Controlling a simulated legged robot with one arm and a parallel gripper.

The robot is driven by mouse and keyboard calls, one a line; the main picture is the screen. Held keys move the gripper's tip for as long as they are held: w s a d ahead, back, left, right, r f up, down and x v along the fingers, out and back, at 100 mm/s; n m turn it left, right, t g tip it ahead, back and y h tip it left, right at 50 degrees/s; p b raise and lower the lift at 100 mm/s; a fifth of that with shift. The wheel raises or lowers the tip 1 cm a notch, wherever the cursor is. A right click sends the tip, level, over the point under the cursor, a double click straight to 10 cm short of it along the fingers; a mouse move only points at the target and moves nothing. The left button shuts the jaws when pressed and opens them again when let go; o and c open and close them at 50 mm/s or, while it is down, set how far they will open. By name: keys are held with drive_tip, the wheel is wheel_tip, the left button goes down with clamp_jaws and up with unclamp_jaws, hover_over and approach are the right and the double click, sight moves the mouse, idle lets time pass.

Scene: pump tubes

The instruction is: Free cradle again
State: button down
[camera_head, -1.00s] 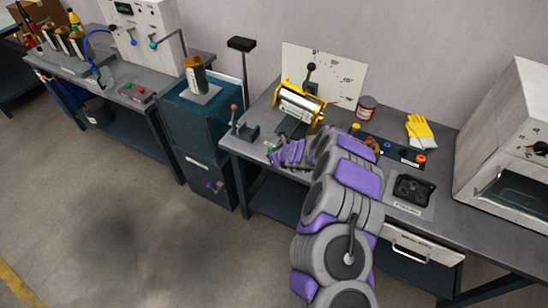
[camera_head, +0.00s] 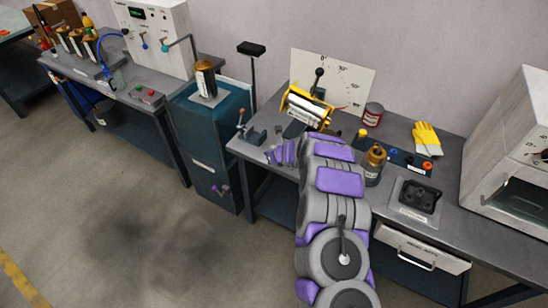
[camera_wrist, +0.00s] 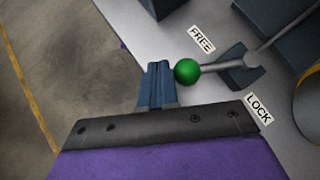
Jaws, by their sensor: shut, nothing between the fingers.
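The cradle (camera_head: 291,106) is a yellow frame on the bench holding a white cylinder (camera_head: 305,110), in front of an angle scale board (camera_head: 345,82). In the wrist view a lever with a green ball knob (camera_wrist: 187,71) lies between a FREE label (camera_wrist: 201,39) and a LOCK label (camera_wrist: 258,108), its knob closer to FREE. My gripper (camera_wrist: 157,72) is shut and empty, its fingertips right beside the knob. I cannot tell whether they touch. In the head view my gripper (camera_head: 270,156) is low at the bench's front edge, and the knob cannot be made out there.
A small clamp with a red-knobbed lever (camera_head: 242,120) stands left of my gripper. A brown-capped jar (camera_head: 374,165) stands close to the right of my arm. A red can (camera_head: 373,114), yellow gloves (camera_head: 427,138) and a black socket plate (camera_head: 417,196) are further right.

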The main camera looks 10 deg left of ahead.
drive_tip(key=shift+w+a+m+h, duration=0.2)
drive_tip(key=shift+a+m+h, duration=0.1)
drive_tip(key=shift+m, duration=0.1)
drive_tip(key=shift+d, duration=0.1)
idle(1.2)
